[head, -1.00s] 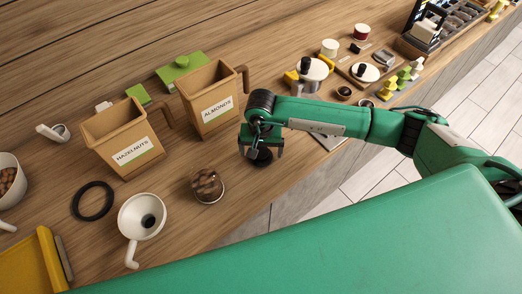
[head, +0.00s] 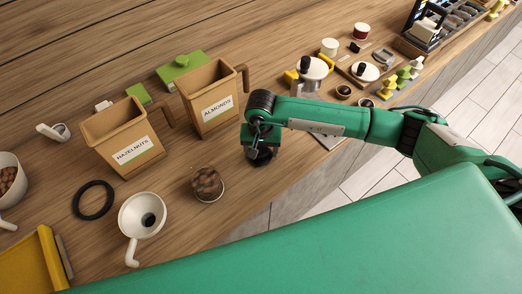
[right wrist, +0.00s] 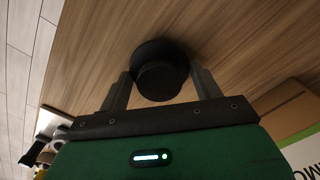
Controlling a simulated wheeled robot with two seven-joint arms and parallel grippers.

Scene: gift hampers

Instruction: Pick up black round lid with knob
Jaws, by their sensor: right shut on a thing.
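The black round lid (head: 262,161) with its knob is on the wooden counter, right of the glass jar of nuts (head: 208,184). In the right wrist view the dark knob (right wrist: 160,82) sits between the two fingers, with the wider lid disc (right wrist: 155,52) beyond it. My right gripper (head: 262,148) is above the lid, pointing down, and is shut on the knob; it also shows in the right wrist view (right wrist: 162,88). The lid appears to rest on the counter; its underside is hidden. My left gripper is not in view.
Almonds (head: 208,105) and hazelnuts (head: 128,140) boxes stand behind the jar. A white funnel (head: 130,222), a black ring (head: 92,200) and a yellow tray (head: 30,265) lie left. Several small items crowd the far right. The counter's front edge is close to the lid.

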